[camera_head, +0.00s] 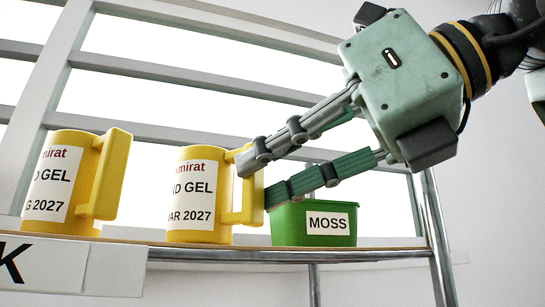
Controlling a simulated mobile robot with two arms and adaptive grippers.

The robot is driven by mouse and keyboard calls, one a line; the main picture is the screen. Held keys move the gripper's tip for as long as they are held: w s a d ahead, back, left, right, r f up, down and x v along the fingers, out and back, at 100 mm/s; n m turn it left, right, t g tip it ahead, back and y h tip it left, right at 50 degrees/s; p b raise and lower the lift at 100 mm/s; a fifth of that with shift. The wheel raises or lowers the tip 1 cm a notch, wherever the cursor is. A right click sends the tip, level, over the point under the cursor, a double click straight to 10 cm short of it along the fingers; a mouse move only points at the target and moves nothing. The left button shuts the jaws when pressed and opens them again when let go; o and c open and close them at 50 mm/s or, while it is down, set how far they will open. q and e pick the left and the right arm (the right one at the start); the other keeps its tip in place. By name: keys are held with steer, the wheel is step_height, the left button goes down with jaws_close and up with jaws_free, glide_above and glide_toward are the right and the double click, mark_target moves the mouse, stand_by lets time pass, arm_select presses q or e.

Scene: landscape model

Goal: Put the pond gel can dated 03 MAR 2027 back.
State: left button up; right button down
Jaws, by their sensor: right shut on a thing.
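A yellow can (193,200) with a handle stands in the middle of the camera_head view. Its label is partly visible and reads "ND GEL" and "AR 2027". My right gripper (256,181) comes in from the upper right and is shut on this can's handle, one finger above the other. The can is upright with its base at the shelf board's level; I cannot tell whether it touches the board. A second yellow can (52,190) stands to the left, its label ending in "G 2027". My left gripper is not in view.
A green tub (290,229) labelled MOSS stands on the shelf (375,248) just right of the held can, below my gripper's fingers. A metal post (437,240) stands at the shelf's right end. A white sign (70,268) hangs on the front edge at left. Some free room lies between the cans.

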steer(key=shift+f, duration=0.2)
steer(key=c, duration=1.6)
jaws_free()
steer(key=v, duration=1.2)
